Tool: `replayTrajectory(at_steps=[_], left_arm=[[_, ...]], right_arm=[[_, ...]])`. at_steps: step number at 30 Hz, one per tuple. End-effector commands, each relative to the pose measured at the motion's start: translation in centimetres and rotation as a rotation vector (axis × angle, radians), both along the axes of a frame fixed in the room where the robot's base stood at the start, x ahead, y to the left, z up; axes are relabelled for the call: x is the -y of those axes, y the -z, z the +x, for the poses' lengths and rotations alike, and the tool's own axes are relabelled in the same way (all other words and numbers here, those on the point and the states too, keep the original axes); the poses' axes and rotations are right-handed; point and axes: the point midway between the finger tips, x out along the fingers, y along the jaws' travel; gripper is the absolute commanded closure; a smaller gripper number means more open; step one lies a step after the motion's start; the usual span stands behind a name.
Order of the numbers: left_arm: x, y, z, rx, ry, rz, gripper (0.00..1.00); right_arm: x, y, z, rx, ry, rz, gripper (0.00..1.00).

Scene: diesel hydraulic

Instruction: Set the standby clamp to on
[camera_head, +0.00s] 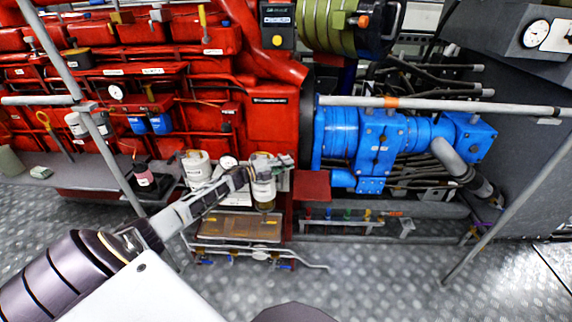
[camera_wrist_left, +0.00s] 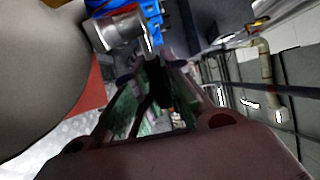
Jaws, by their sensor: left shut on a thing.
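My left arm comes in from the lower left in the head view, and my left gripper (camera_head: 243,177) is in front of the red engine's lower edge, beside a white-topped canister (camera_head: 263,190). In the left wrist view the fingers of my left gripper (camera_wrist_left: 153,75) are close together around a small dark part, mostly hidden between them. I cannot tell for sure whether this part is the standby clamp, nor read its setting. My right gripper is not in view.
The red engine (camera_head: 270,118) fills the left and the blue hydraulic unit (camera_head: 375,140) stands at its right. Grey rails (camera_head: 440,104) cross in front. A low rack (camera_head: 240,228) with small valves sits below. The metal floor (camera_head: 400,270) is clear at lower right.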

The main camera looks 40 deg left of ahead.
Motion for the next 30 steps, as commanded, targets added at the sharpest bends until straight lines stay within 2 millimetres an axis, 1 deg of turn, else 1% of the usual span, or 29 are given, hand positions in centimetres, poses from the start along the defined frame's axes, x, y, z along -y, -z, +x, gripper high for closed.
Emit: replayTrajectory(at_steps=[1, 4, 5, 9, 16, 19, 22, 30], left_arm=[[0.0, 0.3, -0.1, -0.005, 0.000, 0.002, 1.00], [0.0, 0.3, -0.1, -0.004, 0.000, 0.001, 1.00], [0.0, 0.3, -0.1, -0.004, 0.000, 0.001, 0.85], [0.0, 0.2, -0.1, -0.003, 0.000, 0.001, 0.67], [0.0, 0.1, 0.0, -0.001, 0.000, 0.000, 0.66], [0.0, 0.1, 0.0, -0.001, -0.001, 0.000, 0.66], [-0.1, 0.1, -0.1, -0.001, -0.001, 0.000, 0.66], [-0.6, 0.2, -1.1, -0.002, -0.001, 0.000, 0.66]], right_arm=[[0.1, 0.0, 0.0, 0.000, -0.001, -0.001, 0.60], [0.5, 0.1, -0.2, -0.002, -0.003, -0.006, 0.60], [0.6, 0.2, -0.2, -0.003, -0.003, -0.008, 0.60], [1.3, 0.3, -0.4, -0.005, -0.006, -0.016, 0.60], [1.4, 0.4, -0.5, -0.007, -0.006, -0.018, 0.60], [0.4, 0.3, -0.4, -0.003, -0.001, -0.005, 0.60], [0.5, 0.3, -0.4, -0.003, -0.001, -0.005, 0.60], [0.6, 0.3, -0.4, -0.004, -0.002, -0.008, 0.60]])
